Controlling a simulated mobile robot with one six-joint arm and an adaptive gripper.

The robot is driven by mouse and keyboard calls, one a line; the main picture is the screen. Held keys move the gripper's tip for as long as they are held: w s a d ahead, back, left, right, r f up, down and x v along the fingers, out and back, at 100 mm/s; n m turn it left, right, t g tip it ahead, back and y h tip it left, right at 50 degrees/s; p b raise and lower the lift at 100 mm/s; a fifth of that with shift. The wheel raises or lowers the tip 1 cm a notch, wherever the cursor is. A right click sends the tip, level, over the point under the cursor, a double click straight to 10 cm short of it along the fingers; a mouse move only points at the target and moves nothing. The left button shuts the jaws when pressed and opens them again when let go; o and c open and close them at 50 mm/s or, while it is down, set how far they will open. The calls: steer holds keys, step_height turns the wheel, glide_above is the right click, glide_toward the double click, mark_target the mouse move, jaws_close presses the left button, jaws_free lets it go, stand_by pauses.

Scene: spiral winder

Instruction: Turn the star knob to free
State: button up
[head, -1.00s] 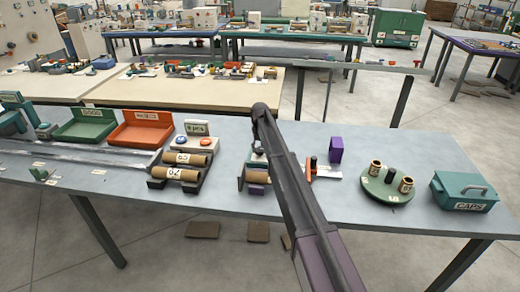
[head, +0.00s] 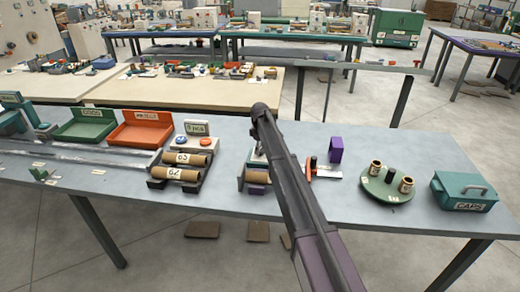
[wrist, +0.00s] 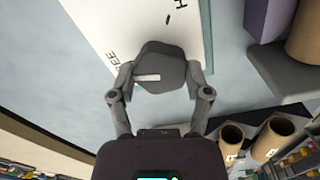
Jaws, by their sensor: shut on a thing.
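The star knob (wrist: 160,66) is a dark grey, many-sided knob with a short white pointer line on its face. It sits in front of a white label plate (wrist: 110,32) in the wrist view. Letters ending in "EE" show on the plate just left of the knob, and an "H" with a dash shows above it. The white line lies roughly level in the picture and toward the knob's left side. My gripper (wrist: 160,82) is shut on the knob, one finger on each side. In the head view my arm hides the knob and the gripper's fingers.
A green round stand (head: 376,190) with brown tubes and a teal lidded box (head: 464,191) stand to the right. A purple block (head: 336,149) is just right of my arm. Cardboard rolls (head: 177,173) and an orange tray (head: 140,130) lie left. The bench front is mostly clear.

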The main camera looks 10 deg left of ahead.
steer(key=shift+s+d+n, duration=0.1)
steer(key=shift+s+n, duration=0.05)
steer(key=shift+n, duration=1.35)
steer(key=o, duration=1.2)
steer(key=shift+c, duration=0.2)
steer(key=shift+m, duration=0.3)
